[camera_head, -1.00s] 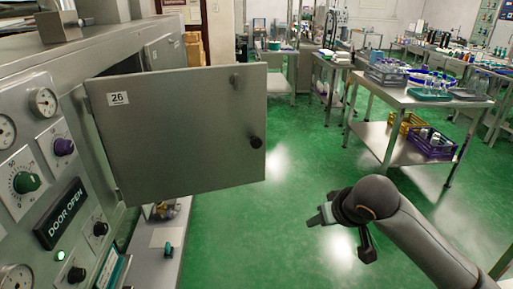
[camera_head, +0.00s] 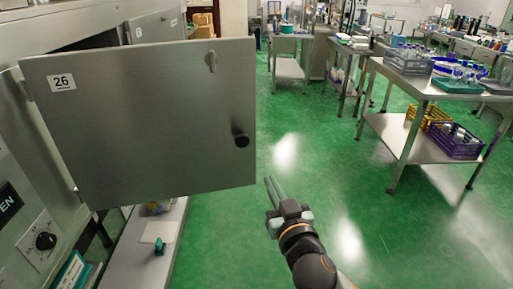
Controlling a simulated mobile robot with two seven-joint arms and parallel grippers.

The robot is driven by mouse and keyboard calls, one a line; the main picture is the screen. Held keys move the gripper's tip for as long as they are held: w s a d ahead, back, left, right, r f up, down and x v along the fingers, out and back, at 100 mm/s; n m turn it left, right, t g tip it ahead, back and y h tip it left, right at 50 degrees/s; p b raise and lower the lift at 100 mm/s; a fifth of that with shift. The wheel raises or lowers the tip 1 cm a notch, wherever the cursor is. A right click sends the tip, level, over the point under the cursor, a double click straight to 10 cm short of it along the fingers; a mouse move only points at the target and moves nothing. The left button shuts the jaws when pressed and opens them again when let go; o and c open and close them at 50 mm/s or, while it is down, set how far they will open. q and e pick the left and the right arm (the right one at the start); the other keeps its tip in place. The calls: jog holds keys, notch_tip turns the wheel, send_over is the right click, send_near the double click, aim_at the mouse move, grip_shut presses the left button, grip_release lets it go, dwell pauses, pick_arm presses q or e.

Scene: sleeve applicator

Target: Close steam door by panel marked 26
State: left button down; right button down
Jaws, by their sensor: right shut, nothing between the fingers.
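The steam door (camera_head: 145,120) is a grey metal panel with a white label marked 26 (camera_head: 61,82) at its upper left. It stands swung open from the machine (camera_head: 20,110) on the left, hinged at its left edge. A dark round knob (camera_head: 242,141) sits near its right edge. My right gripper (camera_head: 272,190) is just right of the door's lower right corner in the picture, fingers pointing up and slightly left. It is shut and empty. I cannot tell whether it touches the door, but a gap shows. My left gripper is not in view.
A low metal shelf (camera_head: 140,255) with small items extends below the door. Steel tables (camera_head: 420,88) with crates and bottles stand at the right. The green floor (camera_head: 320,150) between them is clear.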

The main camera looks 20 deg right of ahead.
jog(key=p, duration=0.2)
send_near(253, 144)
jog(key=w, duration=0.5)
jog(key=shift+w+d+r, duration=0.1)
jog(key=shift+w+r, duration=0.05)
jog(key=shift+r, duration=0.05)
jog(key=shift+w+f, duration=0.1)
jog(key=shift+w, duration=0.65)
